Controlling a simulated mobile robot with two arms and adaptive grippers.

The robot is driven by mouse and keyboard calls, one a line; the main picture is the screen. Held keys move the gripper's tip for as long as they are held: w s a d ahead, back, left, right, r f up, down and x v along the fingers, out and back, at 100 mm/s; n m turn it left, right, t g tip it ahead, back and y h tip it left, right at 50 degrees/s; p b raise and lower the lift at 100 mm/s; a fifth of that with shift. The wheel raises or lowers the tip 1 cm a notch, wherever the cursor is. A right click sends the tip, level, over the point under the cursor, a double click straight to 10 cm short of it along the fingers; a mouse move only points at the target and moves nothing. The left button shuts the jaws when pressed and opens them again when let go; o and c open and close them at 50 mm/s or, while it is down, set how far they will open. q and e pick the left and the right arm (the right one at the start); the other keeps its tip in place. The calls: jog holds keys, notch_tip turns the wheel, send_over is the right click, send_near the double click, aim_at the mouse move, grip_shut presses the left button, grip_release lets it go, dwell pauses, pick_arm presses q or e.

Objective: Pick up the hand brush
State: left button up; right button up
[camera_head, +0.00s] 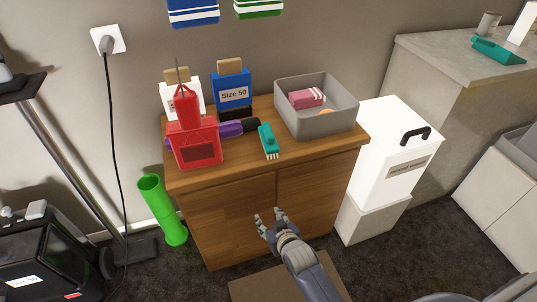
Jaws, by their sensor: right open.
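A teal hand brush (267,139) lies on the wooden cabinet top (295,150), near its front edge, with pale bristles toward the front. My right gripper (268,217) is open and empty, in front of the cabinet doors. It appears lower than the brush and is apart from it. My left gripper is not in view. Another teal object (497,52), possibly also a brush, lies on the grey counter at the right.
A green tube (158,205) and a white lidded box (380,150) flank the cabinet.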

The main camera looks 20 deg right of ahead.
jog(key=w+d+r+t+b, duration=0.1)
jog(key=w+r+t+b, duration=0.25)
jog(key=r, duration=0.35)
pick_arm(q)
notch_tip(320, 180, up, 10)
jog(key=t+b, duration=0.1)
jog(key=b, duration=0.3)
pick_arm(e)
jog(key=m+t+h, duration=0.2)
jog(key=t, duration=0.1)
send_near(268, 129)
jog(key=w, duration=0.2)
jog(key=w+f+b, duration=0.1)
jog(key=shift+w+d, duration=0.1)
jog(key=shift+w, duration=1.05)
jog(key=w, duration=0.1)
jog(key=w+b, duration=0.1)
jog(key=w, duration=0.3)
jog(key=shift+d+r+b, duration=0.2)
jog(key=shift+d+b, duration=0.1)
jog(key=shift+d, duration=0.05)
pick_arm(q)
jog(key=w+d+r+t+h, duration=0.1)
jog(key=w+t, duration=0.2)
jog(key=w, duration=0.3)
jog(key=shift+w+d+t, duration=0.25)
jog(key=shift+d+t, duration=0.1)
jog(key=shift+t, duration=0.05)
pick_arm(e)
jog(key=shift+s, duration=0.1)
